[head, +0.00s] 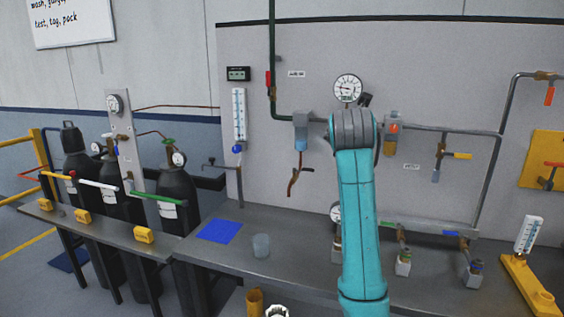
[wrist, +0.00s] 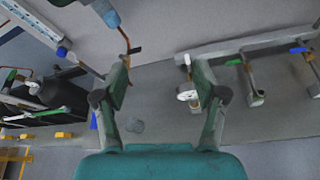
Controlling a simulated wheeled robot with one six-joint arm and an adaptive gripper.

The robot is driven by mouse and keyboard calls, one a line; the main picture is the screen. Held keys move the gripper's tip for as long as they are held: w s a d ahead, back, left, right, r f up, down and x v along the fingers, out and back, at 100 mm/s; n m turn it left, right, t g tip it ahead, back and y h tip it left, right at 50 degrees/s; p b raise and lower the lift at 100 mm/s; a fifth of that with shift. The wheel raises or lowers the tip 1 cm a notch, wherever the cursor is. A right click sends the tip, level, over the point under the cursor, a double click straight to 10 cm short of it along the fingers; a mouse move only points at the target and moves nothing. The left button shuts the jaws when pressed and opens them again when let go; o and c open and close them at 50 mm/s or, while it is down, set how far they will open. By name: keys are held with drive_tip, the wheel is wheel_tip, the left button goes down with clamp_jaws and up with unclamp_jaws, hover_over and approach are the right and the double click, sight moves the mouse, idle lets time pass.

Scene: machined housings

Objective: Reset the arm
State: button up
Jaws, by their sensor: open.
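My arm, teal with a grey joint, rises in the head view in front of the bench and wall panel. My gripper (wrist: 160,92) shows in the wrist view with its two fingers spread wide apart. Nothing is between the fingertips but the grey panel and bench behind them. In the head view my gripper cannot be made out, hidden behind the arm's upper end.
A grey bench (head: 270,270) bears a blue mat (head: 219,231) and a clear cup (head: 261,246). Pipes, valves and a round gauge (head: 348,88) line the panel near my arm. Black gas cylinders (head: 178,200) stand at left. A yellow stand (head: 528,286) is at right.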

drive_tip(key=s+f+m, duration=0.2)
drive_tip(key=f+m, duration=0.1)
drive_tip(key=f, duration=1)
drive_tip(key=s+f+m, duration=0.2)
drive_tip(key=s+f, duration=0.1)
drive_tip(key=f, duration=0.9)
drive_tip(key=s+d+f+m+y, duration=0.15)
drive_tip(key=s+f+m, duration=0.55)
drive_tip(key=s+f, duration=1.25)
drive_tip(key=s+f+m+t+y, duration=0.1)
drive_tip(key=s+f+m, duration=0.3)
drive_tip(key=s, duration=0.7)
drive_tip(key=s+f+m, duration=0.4)
drive_tip(key=s, duration=0.7)
drive_tip(key=s+r+m, duration=0.4)
drive_tip(key=s+m, duration=0.1)
drive_tip(key=s, duration=0.6)
drive_tip(key=s+r+m, duration=0.5)
drive_tip(key=s, duration=0.6)
drive_tip(key=shift+s+d+r, duration=0.2)
drive_tip(key=shift+d+r, duration=0.1)
drive_tip(key=shift+d, duration=0.1)
